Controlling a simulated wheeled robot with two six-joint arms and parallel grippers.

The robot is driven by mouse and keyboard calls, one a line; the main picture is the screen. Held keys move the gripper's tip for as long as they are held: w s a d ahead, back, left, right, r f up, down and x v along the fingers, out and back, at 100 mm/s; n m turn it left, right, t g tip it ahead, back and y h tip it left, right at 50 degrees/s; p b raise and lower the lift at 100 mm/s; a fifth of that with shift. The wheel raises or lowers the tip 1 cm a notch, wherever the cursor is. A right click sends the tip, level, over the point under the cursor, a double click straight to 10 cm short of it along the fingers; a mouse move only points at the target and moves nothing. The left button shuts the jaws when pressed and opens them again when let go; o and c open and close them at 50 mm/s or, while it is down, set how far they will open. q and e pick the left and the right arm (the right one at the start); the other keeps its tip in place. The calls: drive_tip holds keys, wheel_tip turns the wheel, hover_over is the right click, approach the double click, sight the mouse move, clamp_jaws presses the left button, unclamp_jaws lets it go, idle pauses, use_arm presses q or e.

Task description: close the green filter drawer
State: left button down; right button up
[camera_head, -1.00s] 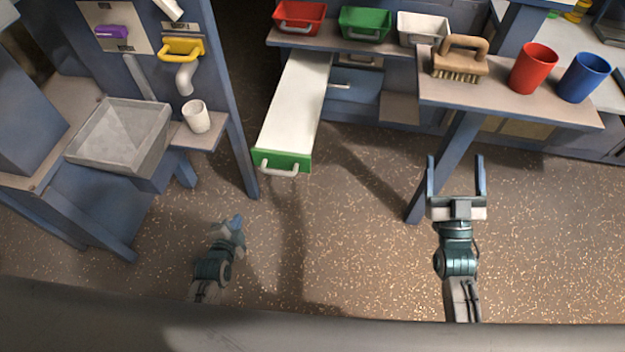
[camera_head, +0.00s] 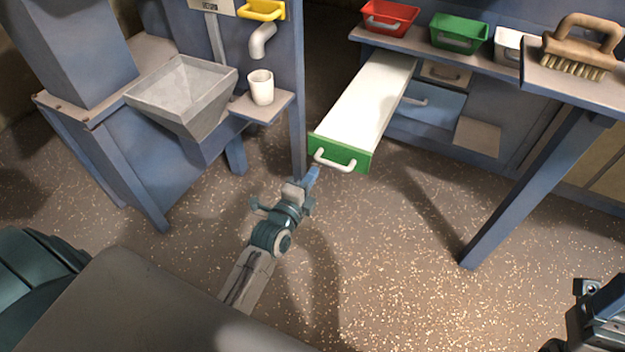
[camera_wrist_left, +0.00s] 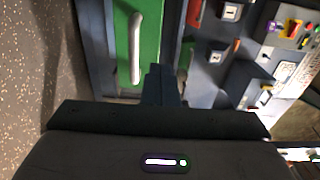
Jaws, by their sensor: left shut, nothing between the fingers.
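The green filter drawer (camera_head: 340,152) is pulled far out of the cabinet, with a long white top and a pale handle on its green front. My left gripper (camera_head: 313,173) is shut and empty, just in front of the drawer's front and a little below its left end. In the left wrist view the green front (camera_wrist_left: 150,45) with its pale handle (camera_wrist_left: 136,48) is close ahead, and my shut fingers (camera_wrist_left: 160,85) point toward its edge. I cannot tell whether they touch it. My right gripper (camera_head: 588,290) is partly in view at the lower right edge; its fingers are not clear.
A blue post (camera_head: 298,100) and a shelf with a white cup (camera_head: 261,87) stand left of the drawer, beside a grey hopper (camera_head: 185,90). Red (camera_head: 389,18) and green (camera_head: 459,34) bins sit above. A brush (camera_head: 582,46) lies on the right-hand table. Floor in front is open.

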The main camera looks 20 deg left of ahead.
sight(333, 144)
use_arm(q)
drive_tip(key=w, duration=1)
drive_tip(key=shift+w+d+b, duration=0.2)
drive_tip(key=shift+b, duration=0.1)
